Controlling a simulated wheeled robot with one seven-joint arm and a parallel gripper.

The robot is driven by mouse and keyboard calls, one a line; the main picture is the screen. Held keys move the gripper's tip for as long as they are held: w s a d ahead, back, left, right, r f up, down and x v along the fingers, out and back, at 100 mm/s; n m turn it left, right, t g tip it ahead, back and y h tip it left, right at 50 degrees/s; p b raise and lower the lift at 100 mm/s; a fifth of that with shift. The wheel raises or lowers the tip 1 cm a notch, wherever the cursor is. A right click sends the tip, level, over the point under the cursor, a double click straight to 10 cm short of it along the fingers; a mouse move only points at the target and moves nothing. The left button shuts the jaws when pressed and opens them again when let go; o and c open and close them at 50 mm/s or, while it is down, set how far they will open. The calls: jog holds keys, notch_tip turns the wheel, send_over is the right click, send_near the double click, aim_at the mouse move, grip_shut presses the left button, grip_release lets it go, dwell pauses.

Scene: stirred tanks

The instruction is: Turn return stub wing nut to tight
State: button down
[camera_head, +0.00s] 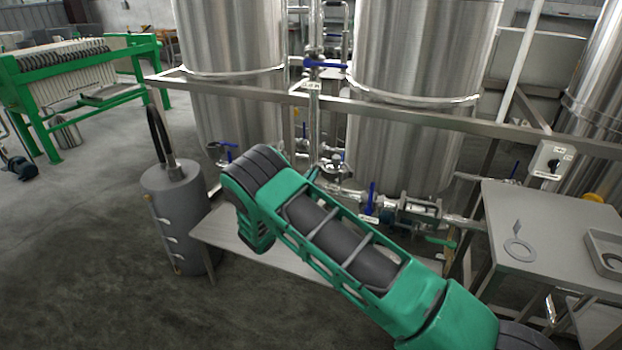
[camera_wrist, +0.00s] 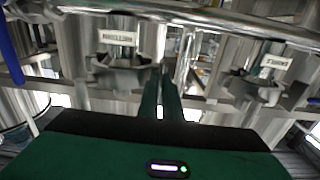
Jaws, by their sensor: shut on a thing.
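My gripper (camera_wrist: 168,80) shows in the wrist view with its two dark green fingers close together, reaching in among steel fittings. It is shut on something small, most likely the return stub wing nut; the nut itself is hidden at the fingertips. Left of the fingers is a steel stub with a clamp (camera_wrist: 120,76) and an upside-down white label (camera_wrist: 118,38) that seems to read RETURN. In the head view my green arm crosses the middle and mostly hides the gripper. Steel clamp fittings (camera_head: 335,165) show just beyond it, below the tanks.
Another labelled stub (camera_wrist: 262,85) stands right of the fingers, and a steel pipe (camera_wrist: 220,18) crosses above. Two steel tanks (camera_head: 420,60) stand behind a frame rail (camera_head: 400,112). A grey table (camera_head: 550,215) is at right, a grey cylinder (camera_head: 178,215) at left. Open floor lies left.

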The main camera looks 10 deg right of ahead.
jog(key=shift+a+f, duration=0.2)
jog(key=shift+f, duration=0.15)
jog(key=c, duration=1.9)
grip_release()
jog(key=shift+c, duration=0.2)
jog(key=shift+d+r, duration=0.1)
jog(key=shift+r, duration=0.05)
jog(key=shift+s, duration=0.15)
jog(key=v, duration=1)
jog(key=shift+s+a, duration=0.2)
jog(key=shift+a, duration=0.05)
